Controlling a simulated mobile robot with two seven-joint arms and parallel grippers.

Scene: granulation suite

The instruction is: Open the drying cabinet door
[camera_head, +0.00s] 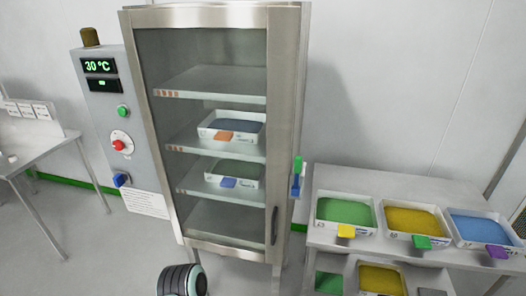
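The drying cabinet (290,120) stands in the middle, a tall steel-framed unit. Its door (155,120) has a steel frame around a glass pane and looks shut, with no gap visible along its right edge. A dark vertical handle (274,226) sits low on the right side of the door frame. Through the glass I see shelves, with a white tray of blue material (249,141) with an orange tag and a lower white tray (211,179) with a blue tag. Neither of my grippers is in view; only a dark ribbed part of mine shows at the bottom edge.
A control panel (112,160) reading 30 °C, with green, red and blue controls, is left of the door. A green-and-blue piece (296,178) sticks out at the cabinet's right side. A trolley (345,180) with coloured trays stands right; a table (30,160) stands left.

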